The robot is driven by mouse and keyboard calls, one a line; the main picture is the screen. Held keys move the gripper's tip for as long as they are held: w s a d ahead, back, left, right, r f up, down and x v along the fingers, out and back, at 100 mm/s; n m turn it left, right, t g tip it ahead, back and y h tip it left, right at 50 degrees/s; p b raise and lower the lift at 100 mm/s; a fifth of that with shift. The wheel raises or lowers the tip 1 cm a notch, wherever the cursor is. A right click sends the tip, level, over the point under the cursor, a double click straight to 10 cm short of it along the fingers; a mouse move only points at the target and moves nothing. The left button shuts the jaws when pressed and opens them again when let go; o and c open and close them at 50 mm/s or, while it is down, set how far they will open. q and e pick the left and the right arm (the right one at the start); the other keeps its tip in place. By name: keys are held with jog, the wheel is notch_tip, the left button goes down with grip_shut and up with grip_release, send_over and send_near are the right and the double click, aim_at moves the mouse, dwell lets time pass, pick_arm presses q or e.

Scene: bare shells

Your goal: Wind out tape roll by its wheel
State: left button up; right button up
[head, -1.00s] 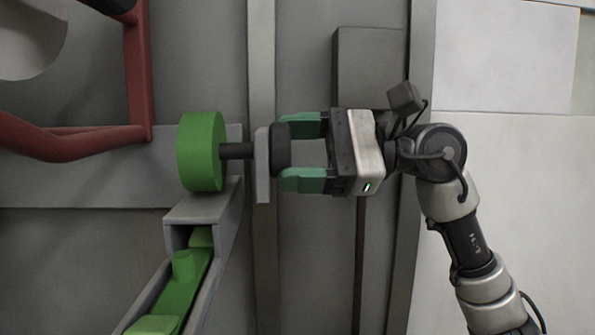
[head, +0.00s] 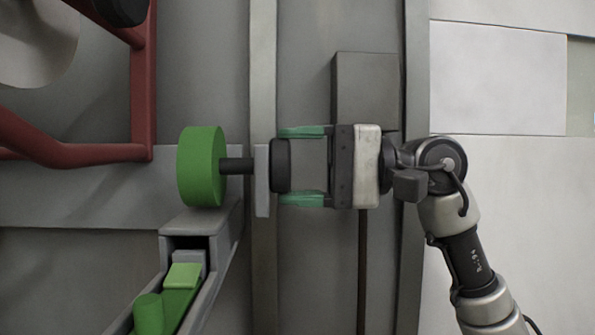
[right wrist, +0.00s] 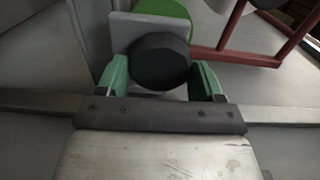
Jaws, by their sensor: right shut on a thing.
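The green tape roll (head: 202,167) sits on a dark axle (head: 237,165) that runs through a grey plate (head: 262,180) to a black wheel (head: 281,165). My right gripper (head: 290,165) is shut on this wheel, with one green finger above it and one below. In the right wrist view the black wheel (right wrist: 158,62) sits between the fingers, with the grey plate and part of the green roll (right wrist: 172,8) behind. A green strip with a round peg (head: 149,313) and a block (head: 184,276) lies in a grey channel below the roll. My left gripper is not in view.
A red tube frame (head: 142,90) stands left of the roll. The grey channel (head: 222,235) slopes down to the left. A grey box (head: 365,90) is on the wall above my right gripper. Vertical grey beams run behind the wheel.

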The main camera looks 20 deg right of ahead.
jog(key=shift+n, duration=0.3)
jog(key=o, duration=0.9)
jog(key=b+v, duration=0.1)
jog(key=v, duration=1)
jog(key=shift+a+b, duration=0.1)
jog(key=shift+b, duration=0.3)
